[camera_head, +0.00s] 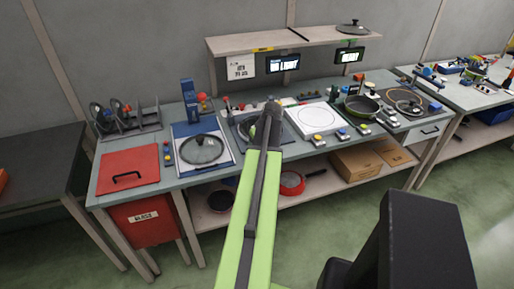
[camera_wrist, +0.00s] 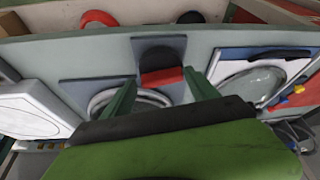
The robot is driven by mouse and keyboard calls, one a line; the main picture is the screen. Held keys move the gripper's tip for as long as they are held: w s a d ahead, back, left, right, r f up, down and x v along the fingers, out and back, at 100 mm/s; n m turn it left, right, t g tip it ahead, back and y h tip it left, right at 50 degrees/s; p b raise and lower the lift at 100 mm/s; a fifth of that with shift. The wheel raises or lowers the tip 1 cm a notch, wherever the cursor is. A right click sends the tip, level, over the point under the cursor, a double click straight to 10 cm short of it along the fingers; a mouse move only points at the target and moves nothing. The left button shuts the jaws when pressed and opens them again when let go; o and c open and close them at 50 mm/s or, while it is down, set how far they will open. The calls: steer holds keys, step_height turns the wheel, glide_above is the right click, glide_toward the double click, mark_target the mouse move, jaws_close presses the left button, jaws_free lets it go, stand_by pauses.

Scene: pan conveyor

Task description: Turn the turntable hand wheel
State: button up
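In the wrist view my gripper (camera_wrist: 162,92) has its two green fingers spread apart, with nothing held between them. Beyond them lies a grey plate with a round metal-rimmed disc (camera_wrist: 140,96), probably the turntable, partly hidden by my gripper. A dark round knob with a red block (camera_wrist: 160,62) shows between the fingertips, near the bench's front edge; it may be the hand wheel, but I cannot be sure. No contact is visible. In the head view my green arm reaches over this station (camera_head: 240,131) and hides much of it; the fingers cannot be made out there.
A glass lid (camera_head: 202,150) lies on a blue-edged plate to the left. A white plate with a ring (camera_head: 315,116) is to the right, then a green pan (camera_head: 362,105). An overhead shelf (camera_head: 285,43) spans the back. A red bin (camera_head: 140,218) hangs at the left front.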

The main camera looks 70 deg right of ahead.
steer(key=shift+o, duration=0.8)
steer(key=shift+a+r, duration=0.1)
steer(key=shift+r+p, duration=0.35)
steer(key=shift+p, duration=0.1)
steer(key=p+v, duration=1.5)
steer(key=v, duration=0.1)
steer(key=shift+s+r, duration=0.2)
steer(key=shift+s, duration=0.05)
steer(key=shift+a, duration=0.15)
